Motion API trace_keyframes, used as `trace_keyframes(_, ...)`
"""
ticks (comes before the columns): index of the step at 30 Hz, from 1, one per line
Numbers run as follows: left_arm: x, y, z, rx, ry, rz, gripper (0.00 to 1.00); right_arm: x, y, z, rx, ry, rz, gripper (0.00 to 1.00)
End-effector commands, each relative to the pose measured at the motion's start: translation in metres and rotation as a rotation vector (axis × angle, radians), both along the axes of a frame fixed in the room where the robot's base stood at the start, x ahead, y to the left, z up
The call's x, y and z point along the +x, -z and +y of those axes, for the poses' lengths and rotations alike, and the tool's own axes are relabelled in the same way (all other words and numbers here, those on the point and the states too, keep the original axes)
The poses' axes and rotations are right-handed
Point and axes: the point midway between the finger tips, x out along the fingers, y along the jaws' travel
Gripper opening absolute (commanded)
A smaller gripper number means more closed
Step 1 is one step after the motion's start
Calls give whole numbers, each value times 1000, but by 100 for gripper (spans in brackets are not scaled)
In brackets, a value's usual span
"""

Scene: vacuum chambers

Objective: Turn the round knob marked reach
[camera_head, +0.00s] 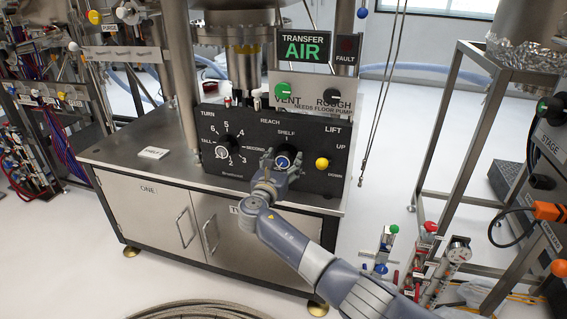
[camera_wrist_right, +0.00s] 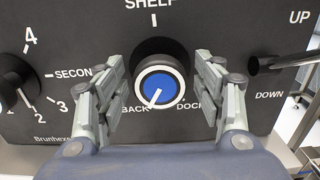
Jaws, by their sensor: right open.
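The round reach knob (camera_head: 283,161) is on the black control panel, under the words REACH and SHELF. In the right wrist view the knob (camera_wrist_right: 160,86) is black with a white ring and a blue cap. A white line on the cap points down and left, towards BACK; DOCK is at the lower right. My right gripper (camera_head: 281,167) is at the panel in front of the knob. Its fingers (camera_wrist_right: 163,90) are open, one on each side of the knob, with visible gaps. My left gripper is not in view.
The turn dial (camera_head: 222,152) is left of the knob. The yellow-ended lift lever (camera_head: 322,163) is close on the right. A green vent knob (camera_head: 282,91) and a black rough knob (camera_head: 332,95) are above. The steel cabinet top (camera_head: 120,146) has bare room at left.

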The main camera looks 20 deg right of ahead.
Motion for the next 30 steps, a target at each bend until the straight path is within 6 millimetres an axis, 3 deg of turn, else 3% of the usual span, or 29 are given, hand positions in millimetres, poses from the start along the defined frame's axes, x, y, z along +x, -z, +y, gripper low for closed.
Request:
trace_keyframes(8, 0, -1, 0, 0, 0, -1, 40, 1, 0, 0, 1, 0, -1, 62)
trace_keyframes(14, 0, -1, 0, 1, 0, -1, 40, 1, 0, 0, 0, 0, 0, 19)
trace_keyframes(15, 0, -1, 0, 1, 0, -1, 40, 1, 0, 0, 0, -1, 0, 17)
trace_keyframes(30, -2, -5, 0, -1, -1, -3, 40, 1, 1, 0, 85, -1, -56, 17)
